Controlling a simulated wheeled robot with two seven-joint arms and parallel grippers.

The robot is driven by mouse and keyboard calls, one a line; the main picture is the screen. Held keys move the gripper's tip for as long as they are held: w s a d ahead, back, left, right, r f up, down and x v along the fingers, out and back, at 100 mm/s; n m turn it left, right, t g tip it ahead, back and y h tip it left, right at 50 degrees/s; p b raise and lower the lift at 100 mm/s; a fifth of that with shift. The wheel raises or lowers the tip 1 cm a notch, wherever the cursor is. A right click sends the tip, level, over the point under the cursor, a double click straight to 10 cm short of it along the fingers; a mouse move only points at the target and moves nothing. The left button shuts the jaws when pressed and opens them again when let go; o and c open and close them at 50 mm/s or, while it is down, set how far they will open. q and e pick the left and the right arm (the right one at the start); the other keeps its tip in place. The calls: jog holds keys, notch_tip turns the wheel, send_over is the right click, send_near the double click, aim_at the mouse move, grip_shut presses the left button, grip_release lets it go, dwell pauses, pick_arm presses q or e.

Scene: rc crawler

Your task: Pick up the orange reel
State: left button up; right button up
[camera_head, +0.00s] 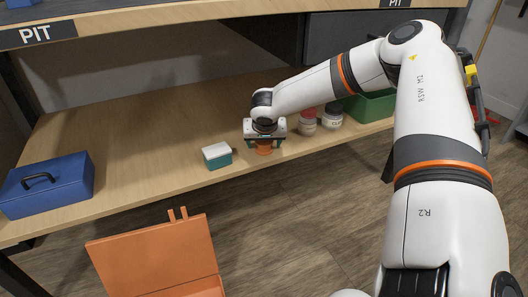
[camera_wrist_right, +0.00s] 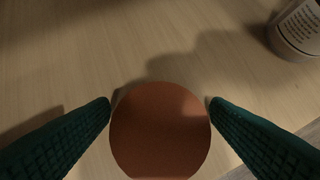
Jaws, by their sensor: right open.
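The orange reel (camera_head: 264,149) stands on the wooden shelf near its front edge, mostly hidden under my right gripper in the head view. In the right wrist view the reel (camera_wrist_right: 160,132) shows as a round orange-brown top between the two green fingers. My right gripper (camera_head: 264,142) is open and comes down over the reel, with one finger on each side. In the wrist view its fingertips (camera_wrist_right: 160,104) lie close to the reel's sides; I cannot tell whether they touch it. My left gripper is not in view.
A teal box with a white lid (camera_head: 217,155) stands left of the reel. Jars (camera_head: 307,122) and a green bin (camera_head: 370,106) stand to the right. A blue case (camera_head: 47,185) sits at far left. An open orange box (camera_head: 158,262) is below the shelf front. The shelf's middle is clear.

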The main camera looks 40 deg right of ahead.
jog(key=shift+r, duration=0.15)
jog(key=c, duration=1)
